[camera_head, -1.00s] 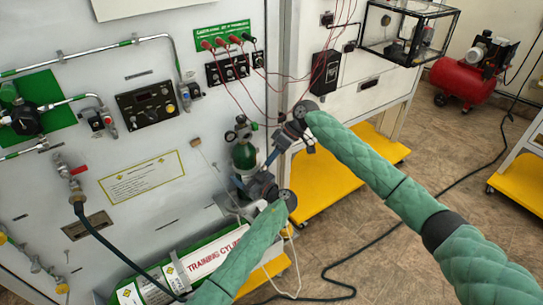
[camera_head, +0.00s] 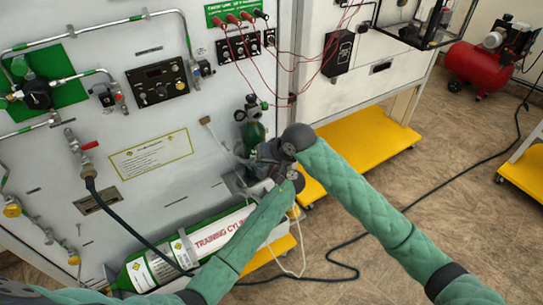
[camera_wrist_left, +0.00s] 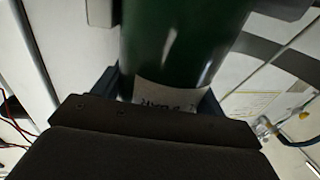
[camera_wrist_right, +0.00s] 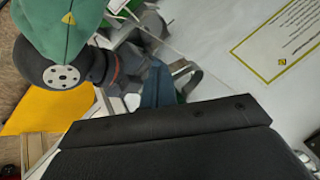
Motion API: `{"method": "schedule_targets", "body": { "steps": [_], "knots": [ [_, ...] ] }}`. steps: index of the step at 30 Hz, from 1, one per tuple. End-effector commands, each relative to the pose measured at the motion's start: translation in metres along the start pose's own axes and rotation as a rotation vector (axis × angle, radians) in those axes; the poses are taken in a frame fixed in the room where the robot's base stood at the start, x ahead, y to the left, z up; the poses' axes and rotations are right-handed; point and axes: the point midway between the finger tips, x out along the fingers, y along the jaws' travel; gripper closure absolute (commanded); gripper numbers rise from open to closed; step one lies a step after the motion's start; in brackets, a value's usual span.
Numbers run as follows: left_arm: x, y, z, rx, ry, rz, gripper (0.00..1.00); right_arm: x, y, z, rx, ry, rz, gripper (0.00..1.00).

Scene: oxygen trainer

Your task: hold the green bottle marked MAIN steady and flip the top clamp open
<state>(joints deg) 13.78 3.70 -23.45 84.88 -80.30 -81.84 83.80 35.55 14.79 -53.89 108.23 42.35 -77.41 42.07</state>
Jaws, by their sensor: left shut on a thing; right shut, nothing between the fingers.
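The green bottle (camera_head: 252,132) stands upright against the panel, its dark valve and small gauge on top. The grippers hide its lower part in the head view. In the left wrist view the bottle (camera_wrist_left: 180,45) sits between the fingers of my left gripper (camera_wrist_left: 165,92), which is shut on it. A white label with dark writing is partly hidden there. My right gripper (camera_head: 248,160) is shut and empty, close in front of the lower bottle. In the right wrist view its fingers (camera_wrist_right: 158,85) are together beside a metal bracket (camera_wrist_right: 190,78). I cannot tell whether this is the clamp, or whether they touch.
A long green-and-white training cylinder (camera_head: 205,243) lies below, close to my left arm. A black hose (camera_head: 125,225) hangs at the left. Red leads (camera_head: 300,62) hang from the panel's sockets. A yellow-based cart (camera_head: 365,150) stands to the right.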

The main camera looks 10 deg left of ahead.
Motion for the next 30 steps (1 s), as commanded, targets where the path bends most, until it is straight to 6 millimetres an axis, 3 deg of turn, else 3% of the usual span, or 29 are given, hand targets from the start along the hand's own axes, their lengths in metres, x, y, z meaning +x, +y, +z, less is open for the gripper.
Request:
{"method": "schedule_targets", "body": {
  "steps": [6, 30],
  "knots": [
    [0.000, 0.000, 0.000, 0.001, 0.000, 0.000, 0.99, 0.007, -0.026, 0.012, 0.153, 0.080, 0.076, 1.00],
    [0.000, 0.000, 0.000, 0.001, 0.000, 0.000, 0.99, 0.013, -0.019, -0.004, 0.149, 0.078, 0.080, 1.00]
  ]
}}
